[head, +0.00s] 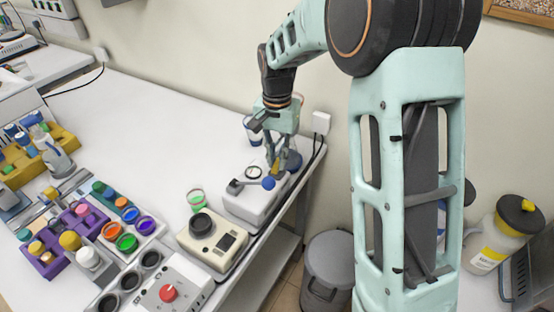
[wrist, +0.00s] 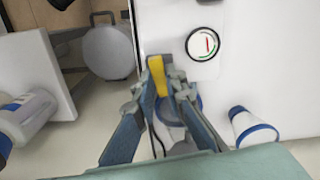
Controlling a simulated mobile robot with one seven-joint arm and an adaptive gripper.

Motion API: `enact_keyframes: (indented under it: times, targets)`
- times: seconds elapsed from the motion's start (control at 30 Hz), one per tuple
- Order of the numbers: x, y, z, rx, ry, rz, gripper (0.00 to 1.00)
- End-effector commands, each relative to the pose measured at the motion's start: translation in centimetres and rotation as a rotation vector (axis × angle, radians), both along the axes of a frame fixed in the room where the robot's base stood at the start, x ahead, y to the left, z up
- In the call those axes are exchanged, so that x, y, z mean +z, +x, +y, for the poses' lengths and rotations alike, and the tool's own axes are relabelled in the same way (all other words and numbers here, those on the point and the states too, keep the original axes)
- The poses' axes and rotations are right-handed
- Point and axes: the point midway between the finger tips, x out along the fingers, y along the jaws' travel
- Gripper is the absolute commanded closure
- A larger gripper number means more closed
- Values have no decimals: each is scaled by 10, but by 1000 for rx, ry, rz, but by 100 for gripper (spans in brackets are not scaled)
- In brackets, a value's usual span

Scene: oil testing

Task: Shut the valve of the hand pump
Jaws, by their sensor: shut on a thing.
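The white hand pump (head: 247,203) stands near the right edge of the white table in the head view, with a round gauge (head: 253,173) and a blue-knobbed lever (head: 268,183). In the wrist view the pump's white body (wrist: 250,75) and gauge (wrist: 203,44) show at the top. A yellow valve handle (wrist: 158,72) lies between the fingertips of my gripper (wrist: 168,85), which are shut on it. In the head view my gripper (head: 277,162) reaches down at the pump's far side. The valve's base is partly hidden by the fingers.
A beige device with a black top (head: 213,239) and a box with a red knob (head: 172,290) stand in front of the pump. A grey bin (head: 328,265) is on the floor at right. A blue-and-white bottle (wrist: 252,127) is right of my fingers.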

Motion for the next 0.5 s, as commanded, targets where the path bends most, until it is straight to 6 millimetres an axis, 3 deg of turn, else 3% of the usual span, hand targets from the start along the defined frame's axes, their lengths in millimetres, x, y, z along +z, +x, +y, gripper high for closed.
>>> enact_keyframes:
  times: [0.5]
  targets:
    - [1,1,0,-201,1,-4,100]
